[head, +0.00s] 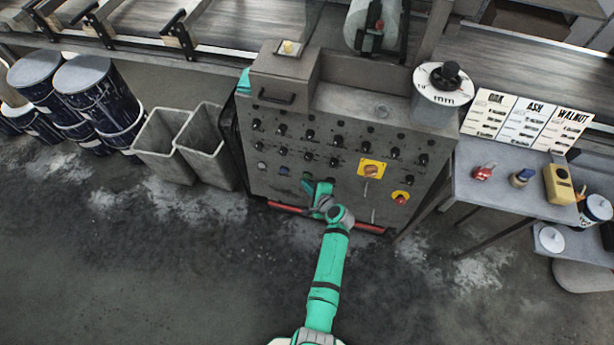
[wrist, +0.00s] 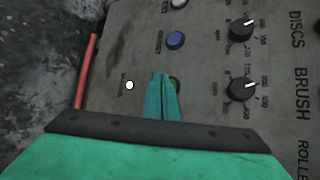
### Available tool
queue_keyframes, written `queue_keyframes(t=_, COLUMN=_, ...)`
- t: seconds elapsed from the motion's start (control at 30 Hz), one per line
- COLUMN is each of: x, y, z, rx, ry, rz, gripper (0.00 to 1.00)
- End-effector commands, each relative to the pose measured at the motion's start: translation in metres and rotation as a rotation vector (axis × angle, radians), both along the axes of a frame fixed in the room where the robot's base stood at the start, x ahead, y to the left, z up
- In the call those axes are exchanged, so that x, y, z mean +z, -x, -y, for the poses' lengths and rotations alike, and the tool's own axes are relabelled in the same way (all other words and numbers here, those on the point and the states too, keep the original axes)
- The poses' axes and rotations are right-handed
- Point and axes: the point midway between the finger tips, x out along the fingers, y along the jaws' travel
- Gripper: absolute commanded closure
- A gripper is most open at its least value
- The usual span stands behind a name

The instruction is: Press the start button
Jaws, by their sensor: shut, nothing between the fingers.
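A grey control panel (head: 330,150) stands ahead of me with rows of black knobs and a few push buttons. In the wrist view a green button (wrist: 175,84) shows only as a sliver beside and behind my fingers; its label is hidden. My gripper (wrist: 162,80) is shut and empty, its tips over that button; I cannot tell whether they touch it. In the head view my gripper (head: 309,182) is at the panel's lower middle. A blue button (wrist: 176,40) marked RESET and a white button (wrist: 179,3) sit in line with the green one.
A small lit lamp (wrist: 129,85) lies beside the green button. Black knobs (wrist: 243,89) are on the other side. A red bar (head: 288,207) runs along the panel's lower edge. A yellow-backed rotary switch (head: 372,169) and a red knob (head: 401,198) are to the right.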

Motion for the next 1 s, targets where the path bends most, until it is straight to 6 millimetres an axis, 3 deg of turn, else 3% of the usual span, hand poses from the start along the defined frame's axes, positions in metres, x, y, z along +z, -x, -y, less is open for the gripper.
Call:
queue_keyframes(t=0.6, x=0.007, y=0.045, z=-0.011, rx=0.000, ry=0.000, rz=-0.001, gripper=1.00)
queue_keyframes(t=1.0, x=0.009, y=0.048, z=-0.011, rx=0.000, ry=0.000, rz=0.000, gripper=1.00)
